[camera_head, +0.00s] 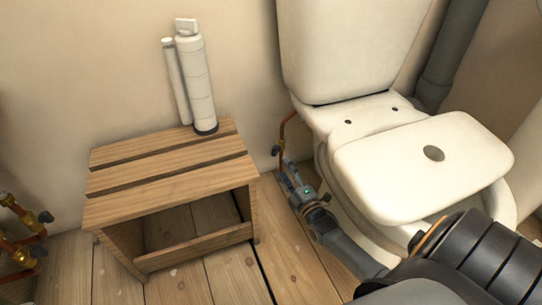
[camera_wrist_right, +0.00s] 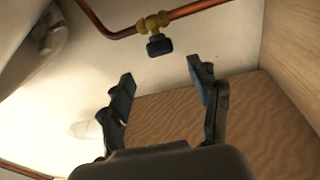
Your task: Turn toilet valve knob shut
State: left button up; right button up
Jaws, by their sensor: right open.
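The toilet valve has a dark knob (camera_wrist_right: 158,46) on a brass body, set in a copper pipe (camera_wrist_right: 200,7) in the right wrist view. In the head view the valve knob (camera_head: 276,150) is small, on the copper pipe at the wall left of the toilet (camera_head: 352,45). My right gripper (camera_wrist_right: 161,84) is open, its two fingers apart and empty. The knob lies beyond the fingertips, roughly in line with the gap and not between them. In the head view my right gripper (camera_head: 298,190) is beside the toilet base, just below the valve. My left gripper is not in view.
A slatted wooden stool (camera_head: 170,172) stands left of the valve, with a white cylinder (camera_head: 196,85) on it. The toilet lid (camera_head: 425,168) overhangs my right arm's side. More brass valves (camera_head: 28,217) are at the far left. A strip of floor lies between stool and toilet.

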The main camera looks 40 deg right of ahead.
aim_at(275, 155)
jog(key=w+b, duration=0.1)
jog(key=w, duration=0.1)
jog(key=w+b, duration=0.2)
jog(key=w, duration=0.1)
jog(key=w+d+b, duration=0.1)
jog(key=w, duration=0.2)
jog(key=shift+d+r, duration=0.1)
jog(key=shift+r, duration=0.1)
jog(key=shift+w+d+r+b, duration=0.1)
jog(key=shift+w+r+b, duration=0.15)
jog(key=shift+w+b, duration=0.25)
jog(key=c, duration=1.2)
